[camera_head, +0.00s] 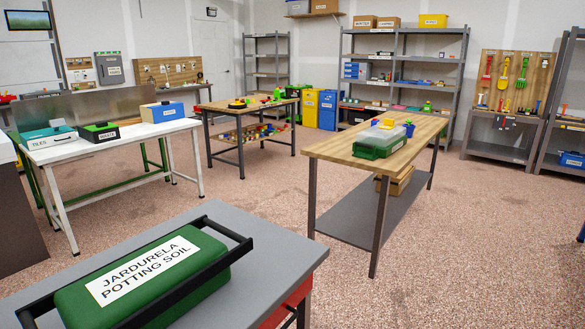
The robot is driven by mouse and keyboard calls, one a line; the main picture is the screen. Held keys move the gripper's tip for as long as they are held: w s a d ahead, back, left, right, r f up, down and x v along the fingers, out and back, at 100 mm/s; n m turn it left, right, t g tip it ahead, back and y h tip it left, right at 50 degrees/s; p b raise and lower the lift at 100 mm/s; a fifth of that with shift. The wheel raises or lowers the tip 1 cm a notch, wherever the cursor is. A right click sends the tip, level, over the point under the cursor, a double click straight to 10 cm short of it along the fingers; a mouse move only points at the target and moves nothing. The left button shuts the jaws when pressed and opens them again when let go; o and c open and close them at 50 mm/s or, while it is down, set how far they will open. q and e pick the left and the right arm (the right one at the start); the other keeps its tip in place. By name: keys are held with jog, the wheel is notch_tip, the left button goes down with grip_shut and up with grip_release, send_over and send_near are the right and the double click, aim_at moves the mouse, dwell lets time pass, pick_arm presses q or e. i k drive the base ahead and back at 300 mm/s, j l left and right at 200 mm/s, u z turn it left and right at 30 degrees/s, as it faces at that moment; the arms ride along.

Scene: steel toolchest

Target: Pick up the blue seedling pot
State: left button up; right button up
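A small blue cup-shaped thing (409,130), which looks like the blue seedling pot, stands on the right part of the wooden-topped table (425,128). It is small in the view, so its details are hard to tell. A green box with a clear lid (379,141) and small yellow and red items stand to its left on the same table. Neither of my grippers shows in the head view.
A grey-topped toolchest (275,238) stands close at the lower left, bearing a green potting soil pack (215,262) between black rails. A white table (110,145) is at the left. Speckled floor (480,235) is open in front and right of the wooden-topped table.

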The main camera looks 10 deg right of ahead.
aim_at(411, 127)
jog(key=i+l+z, duration=0.2)
jog(key=l, duration=0.15)
jog(key=i+l+z, duration=0.9)
jog(key=i+z, duration=0.25)
jog(key=i+l+z, duration=0.1)
jog(key=i+z, duration=0.25)
jog(key=i, duration=0.85)
jog(key=i+l+u, duration=0.15)
jog(key=i, duration=0.5)
jog(key=i+l+u, duration=0.2)
jog(key=i, duration=0.45)
jog(key=i+l+u, duration=0.1)
jog(key=i+u, duration=0.3)
jog(key=i+l+u, duration=0.2)
jog(key=u, duration=0.25)
jog(key=i+l+u, duration=0.5)
jog(key=l+u, duration=0.2)
jog(key=u, duration=0.15)
jog(key=i+l+u, duration=0.15)
jog(key=l+u, duration=1.15)
jog(key=l, duration=0.55)
